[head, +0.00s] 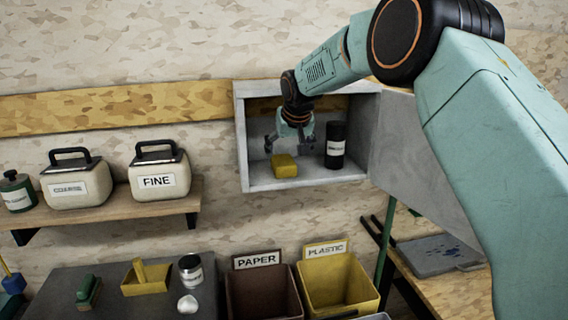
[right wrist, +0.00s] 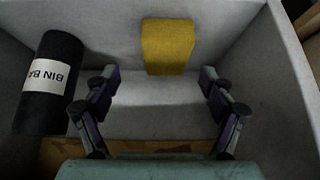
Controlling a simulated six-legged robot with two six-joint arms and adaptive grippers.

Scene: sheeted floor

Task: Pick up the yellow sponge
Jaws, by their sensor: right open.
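The yellow sponge (head: 285,166) sits on the floor of a grey wall cabinet (head: 241,140) in the head view. In the right wrist view the sponge (right wrist: 168,46) lies at the top middle, beyond the fingertips. My right gripper (head: 290,142) reaches into the cabinet and is just above the sponge. In the right wrist view its two fingers (right wrist: 160,80) are spread wide with nothing between them. The sponge looks apart from the fingers. My left gripper is not in view.
A black labelled roll (head: 335,145) stands right of the sponge in the cabinet; the wrist view shows it too (right wrist: 50,80). The cabinet door (head: 400,150) hangs open at right. Below are a paper bin (head: 262,290), a plastic bin (head: 335,283) and a shelf with containers (head: 110,210).

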